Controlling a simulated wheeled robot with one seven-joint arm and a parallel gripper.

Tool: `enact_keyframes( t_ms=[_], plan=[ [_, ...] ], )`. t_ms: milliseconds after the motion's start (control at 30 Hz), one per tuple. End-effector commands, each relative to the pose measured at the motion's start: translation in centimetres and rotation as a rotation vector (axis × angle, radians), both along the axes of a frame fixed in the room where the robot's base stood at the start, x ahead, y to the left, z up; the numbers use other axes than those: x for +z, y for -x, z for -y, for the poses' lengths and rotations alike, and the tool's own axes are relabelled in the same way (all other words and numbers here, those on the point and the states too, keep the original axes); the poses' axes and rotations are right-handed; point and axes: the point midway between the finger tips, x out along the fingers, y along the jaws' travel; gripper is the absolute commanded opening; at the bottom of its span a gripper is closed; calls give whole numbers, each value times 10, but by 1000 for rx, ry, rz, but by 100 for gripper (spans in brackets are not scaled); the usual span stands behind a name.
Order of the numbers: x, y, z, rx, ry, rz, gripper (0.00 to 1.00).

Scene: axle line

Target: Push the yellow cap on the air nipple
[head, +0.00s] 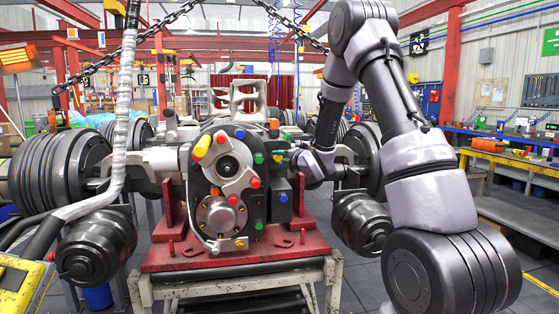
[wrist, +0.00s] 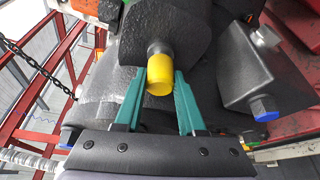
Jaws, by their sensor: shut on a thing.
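In the wrist view the yellow cap (wrist: 159,88) sits between the teal fingertips of my gripper (wrist: 161,76). My gripper is shut on the cap. The cap is lined up with a short grey metal nipple (wrist: 157,49) on a dark rounded housing, and its far end meets the nipple. How far the cap is over the nipple cannot be told. In the head view my arm reaches down to the right side of the axle's centre housing (head: 228,205). My fingers cannot be made out there.
A grey block with a blue cap (wrist: 264,106) is close to the right of my fingers. Several coloured caps stud the centre housing. The axle rests on a red stand (head: 200,258). Chains (head: 185,17) hang above, and a workbench (head: 510,160) stands at the right.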

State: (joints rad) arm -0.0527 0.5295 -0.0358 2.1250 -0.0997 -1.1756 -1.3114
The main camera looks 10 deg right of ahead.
Motion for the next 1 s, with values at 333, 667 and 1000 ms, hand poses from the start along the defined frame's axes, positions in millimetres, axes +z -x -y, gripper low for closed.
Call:
enact_keyframes(
  t_ms=[333, 667, 1000],
  plan=[
    [0, -10, 0, -1, 0, 0, 43],
    [0, -9, 0, 0, 0, 0, 74],
    [5, 24, 14, -2, 0, 0, 74]
  ],
)
